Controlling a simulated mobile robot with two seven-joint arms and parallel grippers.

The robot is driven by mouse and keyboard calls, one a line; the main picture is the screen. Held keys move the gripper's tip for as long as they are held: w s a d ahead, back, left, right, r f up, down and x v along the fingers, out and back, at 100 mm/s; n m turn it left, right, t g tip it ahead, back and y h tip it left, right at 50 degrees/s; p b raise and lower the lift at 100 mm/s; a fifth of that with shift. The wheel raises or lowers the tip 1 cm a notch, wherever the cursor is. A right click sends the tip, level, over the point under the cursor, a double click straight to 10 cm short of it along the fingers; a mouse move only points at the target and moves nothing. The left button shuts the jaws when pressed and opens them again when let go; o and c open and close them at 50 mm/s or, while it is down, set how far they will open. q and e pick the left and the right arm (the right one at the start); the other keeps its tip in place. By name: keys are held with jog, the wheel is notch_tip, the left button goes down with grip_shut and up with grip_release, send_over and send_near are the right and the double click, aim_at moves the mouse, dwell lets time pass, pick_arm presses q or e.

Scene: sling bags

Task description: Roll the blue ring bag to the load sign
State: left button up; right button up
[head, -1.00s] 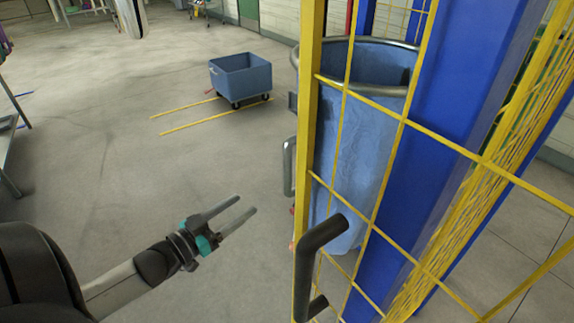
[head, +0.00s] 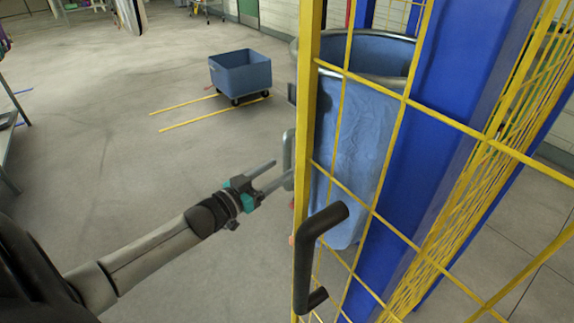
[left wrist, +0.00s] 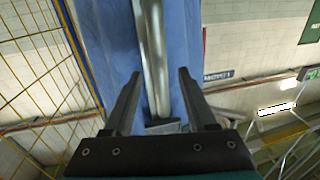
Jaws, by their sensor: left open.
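The blue ring bag (head: 355,150) hangs from a round metal ring behind the yellow mesh in the head view, and its lower part is partly covered. A grey metal handle (head: 289,158) stands on its near left side. My left gripper (head: 281,170) is open at this handle. In the left wrist view, the upright metal bar (left wrist: 155,55) runs between the open fingers (left wrist: 159,74), with blue cloth (left wrist: 110,40) behind; contact cannot be told. No sign in view can be read surely as the load sign. My right gripper is out of view.
A yellow mesh panel (head: 306,130) with a black handle (head: 318,255) and a blue post (head: 425,130) stand close on the right. A blue wheeled cart (head: 240,76) stands beyond, by yellow floor lines. The floor on the left is mostly clear.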

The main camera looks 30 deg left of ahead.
aim_at(284, 166)
pick_arm(q)
jog(key=shift+w+d, duration=0.25)
jog(key=shift+w, duration=0.8)
jog(key=shift+w+d, duration=0.2)
jog(key=shift+w, duration=0.8)
grip_shut()
